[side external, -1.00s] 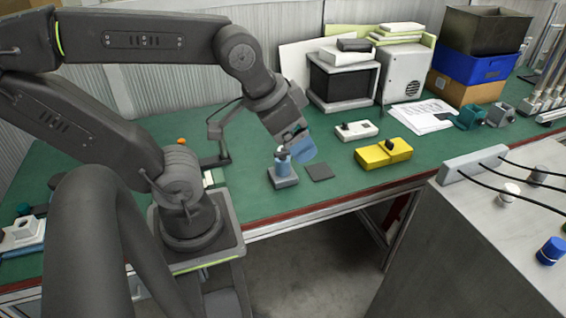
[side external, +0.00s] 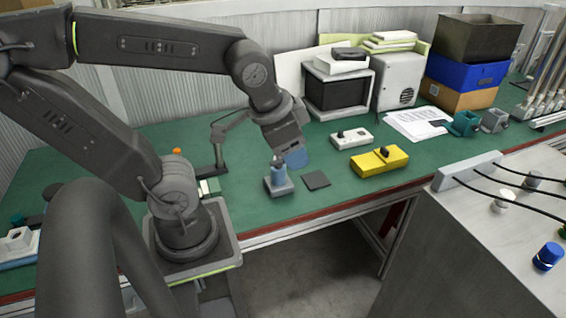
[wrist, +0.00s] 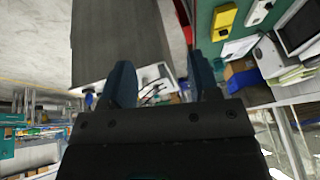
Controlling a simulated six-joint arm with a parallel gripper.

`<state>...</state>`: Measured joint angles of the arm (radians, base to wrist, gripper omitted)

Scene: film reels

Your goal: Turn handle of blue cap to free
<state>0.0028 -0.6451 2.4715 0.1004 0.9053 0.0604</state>
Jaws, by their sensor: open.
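A small light-blue cylindrical cap (side external: 278,177) with a dark top piece stands upright on a square grey base (side external: 280,190) on the green bench. My gripper (side external: 296,158) is just above and to the right of the cap in the side view, its blue fingers pointing down. Whether it touches the cap cannot be told. In the wrist view my gripper (wrist: 162,80) has its two blue fingers wide apart with nothing between them. The small cap is not clearly seen there. A darker blue knob (side external: 548,256) stands on the grey cabinet at the right.
A flat dark plate (side external: 316,180) lies right of the base. A yellow box with a black knob (side external: 379,160) and a white switch box (side external: 351,138) lie farther right. Black cables cross the cabinet (side external: 490,235).

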